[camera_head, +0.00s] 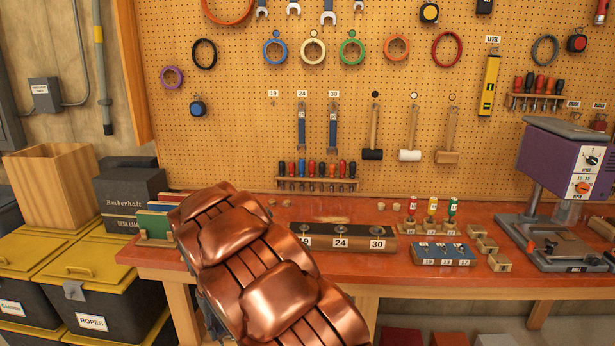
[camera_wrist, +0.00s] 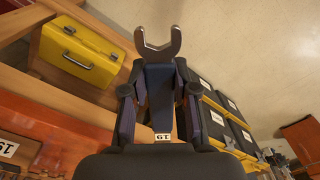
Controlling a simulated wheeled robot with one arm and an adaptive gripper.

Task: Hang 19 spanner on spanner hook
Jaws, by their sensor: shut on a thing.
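In the wrist view the 19 spanner (camera_wrist: 158,50) has a bare metal open jaw at its far end and a dark blue handle with a white label reading 19 upside down. My gripper (camera_wrist: 160,97) is shut on its handle, with a finger on each side. In the head view my copper arm hides the gripper and spanner. The 19 hook (camera_head: 273,101) is a small bare hook under a 19 tag on the pegboard. Beside it, the 24 spanner (camera_head: 302,125) and the 30 spanner (camera_head: 333,125) hang on their hooks.
A rack of screwdrivers (camera_head: 317,176) is fixed below the spanners, and mallets (camera_head: 374,135) hang to their right. The red workbench (camera_head: 400,283) carries a 19-24-30 block (camera_head: 340,243) and a drill press (camera_head: 565,200). Lidded bins (camera_head: 110,270) stand at left.

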